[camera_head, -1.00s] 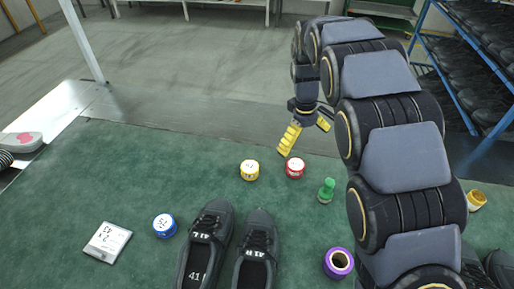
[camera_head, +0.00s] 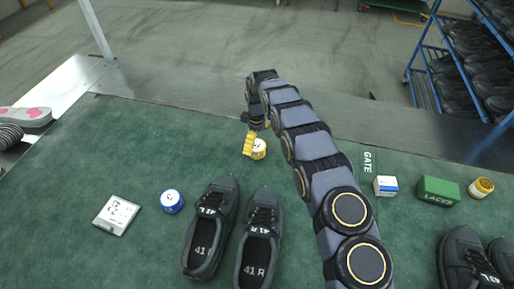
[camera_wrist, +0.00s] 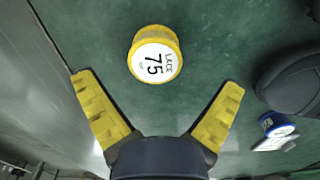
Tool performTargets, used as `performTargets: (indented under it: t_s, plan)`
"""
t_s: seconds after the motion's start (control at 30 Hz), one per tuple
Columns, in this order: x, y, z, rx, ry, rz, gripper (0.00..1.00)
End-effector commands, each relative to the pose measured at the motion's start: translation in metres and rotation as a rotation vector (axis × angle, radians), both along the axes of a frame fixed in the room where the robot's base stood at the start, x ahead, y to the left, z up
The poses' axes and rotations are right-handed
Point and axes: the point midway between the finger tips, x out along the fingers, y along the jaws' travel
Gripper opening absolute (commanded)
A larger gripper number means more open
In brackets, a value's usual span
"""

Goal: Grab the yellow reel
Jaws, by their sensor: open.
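The yellow reel (camera_head: 259,149) stands on the green mat in the head view, with a white top label. In the wrist view the yellow reel (camera_wrist: 155,54) shows its label, reading 75, ahead of the fingertips and roughly centred between them. My gripper (camera_head: 248,143) is right beside the reel in the head view, and its yellow finger overlaps the reel's left side. In the wrist view my gripper (camera_wrist: 158,88) has its two yellow fingers spread wide with nothing between them.
A blue reel (camera_head: 172,201) and a white card box (camera_head: 117,215) lie to the left. Two dark shoes (camera_head: 211,230) stand in front. A green laces box (camera_head: 438,191), a small blue-white box (camera_head: 386,186) and an amber roll (camera_head: 481,188) are at right. The mat left of the reel is clear.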

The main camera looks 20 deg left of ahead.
Motion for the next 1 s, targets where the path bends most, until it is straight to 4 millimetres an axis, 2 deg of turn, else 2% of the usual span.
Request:
performTargets:
  t_s: [0.3,0.57,0.67,0.7,0.73,0.77,1.0]
  plan:
    - [0.004,0.0,-0.042,-0.001,0.003,0.0,0.96]
    - [0.005,0.0,-0.046,0.0,0.0,-0.001,0.96]
    - [0.005,0.0,-0.046,0.0,0.0,-0.001,0.59]
    - [0.005,0.0,-0.046,0.0,0.0,-0.001,0.42]
    - [0.005,0.0,-0.046,0.0,0.0,-0.001,0.31]
    - [0.005,0.0,-0.046,0.0,0.0,-0.001,0.28]
    - [0.005,0.0,-0.046,0.0,0.0,-0.001,0.28]
